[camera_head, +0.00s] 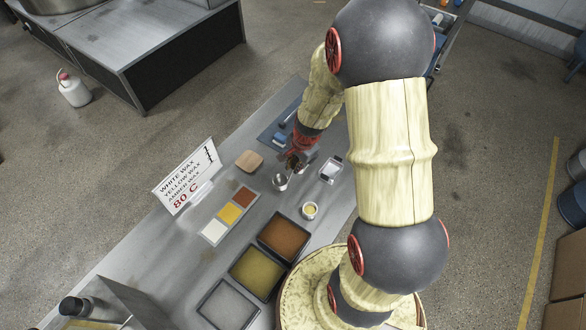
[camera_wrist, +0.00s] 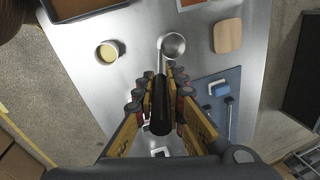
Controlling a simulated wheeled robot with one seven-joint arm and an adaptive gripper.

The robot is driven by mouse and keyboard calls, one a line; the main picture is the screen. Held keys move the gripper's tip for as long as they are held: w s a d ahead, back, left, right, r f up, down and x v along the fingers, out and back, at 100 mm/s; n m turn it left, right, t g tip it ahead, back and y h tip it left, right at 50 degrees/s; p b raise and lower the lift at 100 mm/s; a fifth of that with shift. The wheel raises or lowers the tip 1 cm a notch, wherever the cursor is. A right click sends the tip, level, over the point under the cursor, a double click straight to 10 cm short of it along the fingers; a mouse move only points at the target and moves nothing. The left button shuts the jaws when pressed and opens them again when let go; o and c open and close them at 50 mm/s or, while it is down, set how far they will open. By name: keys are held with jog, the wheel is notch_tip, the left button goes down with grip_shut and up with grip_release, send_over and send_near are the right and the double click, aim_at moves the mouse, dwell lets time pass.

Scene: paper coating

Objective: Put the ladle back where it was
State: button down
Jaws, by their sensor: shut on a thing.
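The ladle is a small metal cup (camera_wrist: 173,46) on a thin metal handle with a dark grip. My gripper (camera_wrist: 162,92) is shut on the ladle's handle, and the cup points away from the fingers. In the head view the ladle's cup (camera_head: 280,182) shows just in front of my gripper (camera_head: 297,160), over the grey table. I cannot tell whether the cup touches the table. Part of the handle is hidden by the fingers.
A blue mat (camera_wrist: 235,85) holds a blue block (camera_wrist: 217,88) and a dark-handled tool (camera_wrist: 229,115). A wooden block (camera_head: 249,161), a cup of yellow liquid (camera_head: 310,210), a small white-topped item (camera_head: 331,169), filled trays (camera_head: 257,272) and a sign (camera_head: 185,178) stand around.

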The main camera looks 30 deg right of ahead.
jog(key=w+x, duration=0.1)
jog(key=x, duration=0.5)
jog(key=shift+d, duration=0.6)
jog(key=c, duration=2.3)
grip_release()
jog(key=shift+f+b, duration=0.1)
jog(key=shift+b, duration=0.25)
jog(key=o, duration=0.5)
jog(key=shift+c, duration=0.2)
